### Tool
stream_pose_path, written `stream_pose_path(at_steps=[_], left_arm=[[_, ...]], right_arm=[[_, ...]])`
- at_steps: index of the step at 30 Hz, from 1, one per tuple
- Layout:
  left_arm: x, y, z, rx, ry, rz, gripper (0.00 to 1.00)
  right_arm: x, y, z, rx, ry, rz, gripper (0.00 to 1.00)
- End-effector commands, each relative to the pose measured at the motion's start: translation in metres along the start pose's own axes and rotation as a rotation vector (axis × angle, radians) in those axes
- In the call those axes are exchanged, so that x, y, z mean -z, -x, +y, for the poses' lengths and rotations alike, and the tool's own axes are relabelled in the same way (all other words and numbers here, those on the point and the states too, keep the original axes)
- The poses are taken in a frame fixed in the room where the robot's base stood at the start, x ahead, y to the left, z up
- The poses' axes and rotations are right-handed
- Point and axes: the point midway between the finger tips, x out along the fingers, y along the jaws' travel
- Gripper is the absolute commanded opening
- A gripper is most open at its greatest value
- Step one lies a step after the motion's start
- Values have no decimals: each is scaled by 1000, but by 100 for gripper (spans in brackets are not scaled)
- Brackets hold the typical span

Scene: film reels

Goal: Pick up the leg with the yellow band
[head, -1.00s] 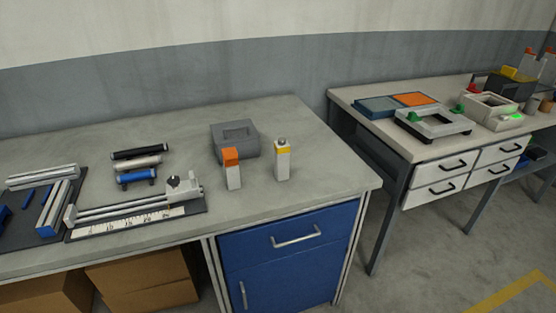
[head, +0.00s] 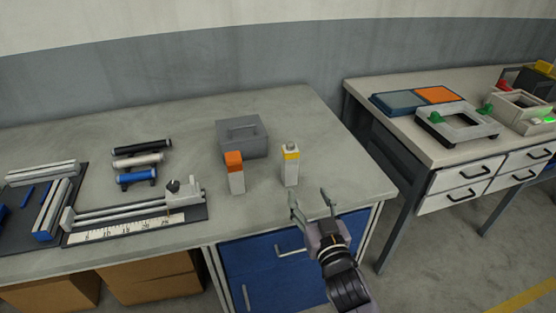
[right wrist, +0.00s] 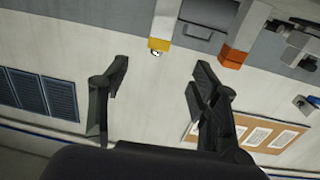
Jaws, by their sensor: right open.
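The white leg with the yellow band (head: 290,172) stands upright near the right end of the workbench. In the right wrist view the leg (right wrist: 163,24) shows upside down, its yellow band beyond the gap between my fingertips. My right gripper (head: 311,198) is open and empty near the bench's front edge, in front of and slightly right of the leg, apart from it. Its two spread fingers (right wrist: 160,68) also show in the right wrist view. A similar white leg with an orange band (head: 236,179) stands to the left. My left gripper is out of view.
A grey box with a handle (head: 241,138) sits behind the legs. A ruler fixture (head: 140,227) and several short rods (head: 142,162) lie to the left. A second bench (head: 400,141) with trays stands at the right. The bench top right of the yellow-banded leg is clear.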

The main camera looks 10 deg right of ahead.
Motion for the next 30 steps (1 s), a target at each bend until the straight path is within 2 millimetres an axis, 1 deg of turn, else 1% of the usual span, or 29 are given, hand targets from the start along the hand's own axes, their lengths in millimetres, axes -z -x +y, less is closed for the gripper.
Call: stream_pose_path(at_steps=[1, 2, 5, 12, 16, 19, 26, 30], left_arm=[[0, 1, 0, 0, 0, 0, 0], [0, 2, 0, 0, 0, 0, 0], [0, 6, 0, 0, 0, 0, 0], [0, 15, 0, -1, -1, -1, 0], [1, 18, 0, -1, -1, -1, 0], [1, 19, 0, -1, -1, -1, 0], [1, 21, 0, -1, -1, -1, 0], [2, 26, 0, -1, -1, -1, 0]], right_arm=[[5, -3, 1, -2, -1, 8, 57], [6, -6, 1, -2, -1, 10, 57], [8, -24, 1, -2, 1, 11, 57], [8, -78, 1, -2, -1, 9, 57], [7, -102, 0, -1, 0, 8, 57], [5, -113, 0, -1, -1, 7, 57], [5, -127, 0, -1, -1, 8, 57], [6, -145, 0, -2, -1, 7, 57]])
